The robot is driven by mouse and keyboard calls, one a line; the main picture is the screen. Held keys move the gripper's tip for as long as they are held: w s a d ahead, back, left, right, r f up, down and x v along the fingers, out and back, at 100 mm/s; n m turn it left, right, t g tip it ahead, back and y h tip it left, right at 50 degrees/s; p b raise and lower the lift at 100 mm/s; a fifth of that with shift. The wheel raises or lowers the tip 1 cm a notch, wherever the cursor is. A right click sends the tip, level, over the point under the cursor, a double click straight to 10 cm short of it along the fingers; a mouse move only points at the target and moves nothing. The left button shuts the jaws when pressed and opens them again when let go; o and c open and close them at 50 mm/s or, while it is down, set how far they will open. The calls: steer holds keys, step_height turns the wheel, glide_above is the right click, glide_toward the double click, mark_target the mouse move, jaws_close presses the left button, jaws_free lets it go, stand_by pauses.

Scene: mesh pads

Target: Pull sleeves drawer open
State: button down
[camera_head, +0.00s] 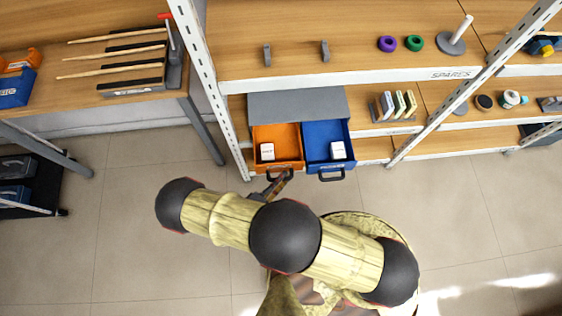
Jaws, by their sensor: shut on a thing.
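A grey-topped drawer unit (297,105) stands on the lower shelf with two drawers pulled out side by side. The left drawer (290,136) is orange and holds a small white box (267,151). The right drawer (316,135) is blue and holds a white box (338,150); its dark handle (331,176) is free. The labels are too small to read, so I cannot tell which is the sleeves drawer. My gripper (277,180) is at the front of the orange drawer, shut on its dark handle. My wrist partly hides the fingers.
The upper shelf, marked SPARES (450,75), carries purple (387,44) and green rings (414,43). Upright white shelf posts (205,75) flank the unit. A bench with sticks (112,67) is at the left. The tiled floor in front is clear.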

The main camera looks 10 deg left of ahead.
steer(key=shift+s+d, duration=0.2)
steer(key=shift+s, duration=0.75)
steer(key=c, duration=1.9)
jaws_free()
steer(key=shift+o, duration=0.3)
